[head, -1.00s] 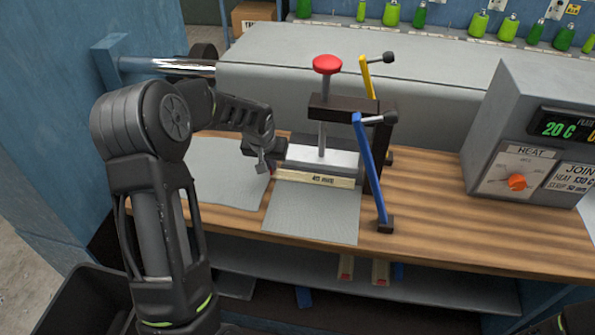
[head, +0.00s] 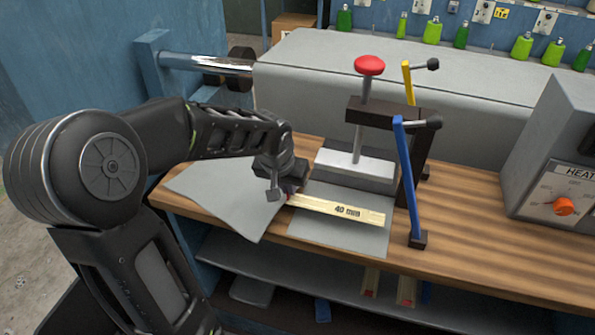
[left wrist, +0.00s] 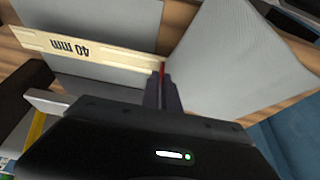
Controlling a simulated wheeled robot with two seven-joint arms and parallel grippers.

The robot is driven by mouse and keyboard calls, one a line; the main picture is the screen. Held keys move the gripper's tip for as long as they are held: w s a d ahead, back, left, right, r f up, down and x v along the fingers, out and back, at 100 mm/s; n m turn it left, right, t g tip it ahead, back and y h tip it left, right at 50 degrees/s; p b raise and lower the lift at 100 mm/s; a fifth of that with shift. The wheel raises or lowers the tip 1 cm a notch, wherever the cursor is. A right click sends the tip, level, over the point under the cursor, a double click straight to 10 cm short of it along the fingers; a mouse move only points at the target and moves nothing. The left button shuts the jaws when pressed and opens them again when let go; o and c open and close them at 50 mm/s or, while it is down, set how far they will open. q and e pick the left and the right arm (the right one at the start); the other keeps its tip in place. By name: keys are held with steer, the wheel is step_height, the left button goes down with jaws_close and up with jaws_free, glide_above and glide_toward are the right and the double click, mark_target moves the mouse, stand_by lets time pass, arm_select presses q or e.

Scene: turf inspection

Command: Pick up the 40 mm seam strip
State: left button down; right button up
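The 40 mm seam strip (head: 338,209) is a pale wooden bar marked "40 mm". It lies level in front of the press, over a grey sheet (head: 330,239). My left gripper (head: 282,192) is at its left end, with the fingers closed around that end, where a bit of red shows. In the left wrist view the strip (left wrist: 90,50) reaches from between the closed fingers (left wrist: 162,88) to the left. How far it is above the sheet is hard to tell. My right gripper is in neither view now.
The press has a white block (head: 355,165), a red knob (head: 369,65), and a blue lever (head: 405,175) just right of the strip. Another grey sheet (head: 225,192) lies at left. The heat box (head: 560,165) stands at right. More strips (head: 405,290) lie on the shelf below.

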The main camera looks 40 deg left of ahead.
arm_select(q)
steer(key=s, duration=0.2)
steer(key=s+d, duration=0.1)
steer(key=s, duration=0.1)
steer(key=s+d+b, duration=0.1)
steer(key=s, duration=0.1)
steer(key=shift+s+d, duration=0.1)
steer(key=shift+s, duration=0.05)
stand_by(0.5)
